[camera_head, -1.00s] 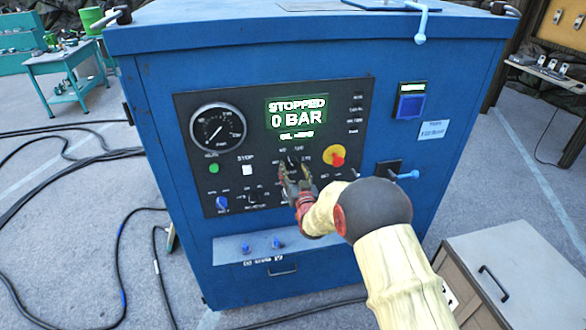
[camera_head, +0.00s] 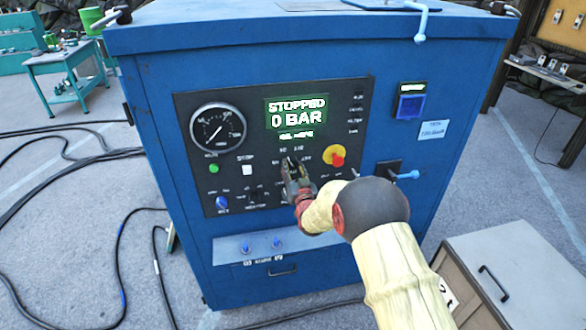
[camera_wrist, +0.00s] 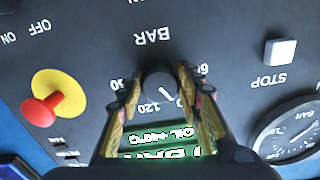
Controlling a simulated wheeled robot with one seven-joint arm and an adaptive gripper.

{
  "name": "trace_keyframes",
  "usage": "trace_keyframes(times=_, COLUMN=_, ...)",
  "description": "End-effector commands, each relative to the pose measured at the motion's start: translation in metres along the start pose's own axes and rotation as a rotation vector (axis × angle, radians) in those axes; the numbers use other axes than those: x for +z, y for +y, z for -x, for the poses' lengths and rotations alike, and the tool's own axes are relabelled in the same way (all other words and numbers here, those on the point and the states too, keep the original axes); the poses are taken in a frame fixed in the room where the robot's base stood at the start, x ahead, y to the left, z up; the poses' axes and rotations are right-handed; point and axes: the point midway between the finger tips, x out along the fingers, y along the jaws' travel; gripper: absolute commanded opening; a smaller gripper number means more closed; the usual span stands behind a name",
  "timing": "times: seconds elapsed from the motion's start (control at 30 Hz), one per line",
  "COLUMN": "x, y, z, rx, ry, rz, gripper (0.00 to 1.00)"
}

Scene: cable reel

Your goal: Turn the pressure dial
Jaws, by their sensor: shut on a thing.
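The pressure dial (camera_wrist: 160,84) is a dark round knob on the black control panel, with BAR and numbers printed around it in the wrist view. My gripper (camera_wrist: 160,98) is shut on the dial, one finger on each side of it. In the head view my gripper (camera_head: 295,175) reaches the panel below the green display (camera_head: 296,112) and hides most of the dial. The display reads STOPPED and 0 BAR.
A red emergency button on a yellow disc (camera_head: 336,156) sits right of my gripper. A white stop button (camera_head: 247,170), green button (camera_head: 214,168) and round gauge (camera_head: 218,128) lie left. A blue knob (camera_head: 222,203) is lower left. A grey cabinet (camera_head: 520,265) stands front right.

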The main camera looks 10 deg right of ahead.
Motion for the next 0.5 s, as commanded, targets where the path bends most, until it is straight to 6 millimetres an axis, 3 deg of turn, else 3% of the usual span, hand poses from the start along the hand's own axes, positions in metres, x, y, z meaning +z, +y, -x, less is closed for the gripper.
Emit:
trace_keyframes(times=0.2, x=0.0000, y=0.0000, z=0.0000, rx=0.000, ry=0.000, rz=0.000, gripper=0.10)
trace_keyframes(times=0.5, x=0.0011, y=0.0000, z=-0.0002, rx=0.000, ry=0.001, rz=-0.039, gripper=0.10)
